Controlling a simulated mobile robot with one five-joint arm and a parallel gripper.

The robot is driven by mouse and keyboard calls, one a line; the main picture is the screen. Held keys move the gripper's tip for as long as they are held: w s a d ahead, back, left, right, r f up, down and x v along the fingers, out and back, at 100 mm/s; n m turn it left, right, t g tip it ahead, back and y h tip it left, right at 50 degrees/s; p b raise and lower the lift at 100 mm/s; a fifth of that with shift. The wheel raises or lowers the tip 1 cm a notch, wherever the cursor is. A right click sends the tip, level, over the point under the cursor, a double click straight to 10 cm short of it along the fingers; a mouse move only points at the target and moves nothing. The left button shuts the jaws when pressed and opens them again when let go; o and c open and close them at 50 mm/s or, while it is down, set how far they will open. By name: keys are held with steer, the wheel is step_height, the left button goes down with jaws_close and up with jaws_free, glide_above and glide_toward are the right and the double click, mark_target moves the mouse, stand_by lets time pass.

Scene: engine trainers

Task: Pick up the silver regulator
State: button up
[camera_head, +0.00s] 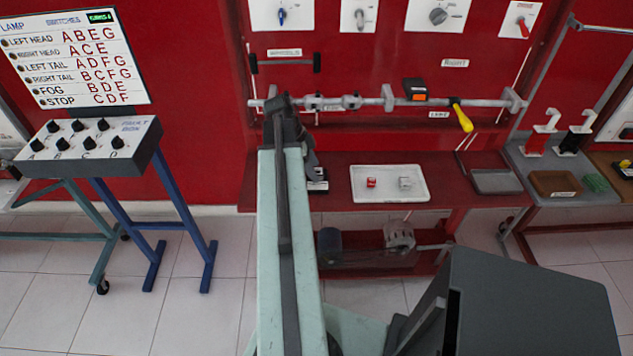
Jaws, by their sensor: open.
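A small silver block-like part (405,183), which fits the silver regulator, sits on the right half of a white tray (390,198) on the red bench. A small red part (371,182) sits to its left on the same tray, apart from it. My gripper (314,168) hangs at the far end of my arm, left of the tray and apart from both parts. It is open, with nothing visible in it. My arm partly hides it, so its fingertips are hard to make out.
A horizontal rail (380,102) with a yellow-handled tool (461,116) runs above the bench. A dark grey tray (497,181) lies to the right. Cylindrical units (399,236) stand on the lower shelf. A switch box stand (88,147) is at left.

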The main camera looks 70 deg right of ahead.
steer(key=shift+s+f, duration=0.1)
steer(key=shift+f, duration=0.1)
jaws_close()
step_height(320, 180, up, 18)
steer(key=p, duration=1.8)
steer(key=shift+r+p, duration=0.1)
steer(key=shift+p, duration=0.2)
steer(key=shift+r+p, duration=2.9)
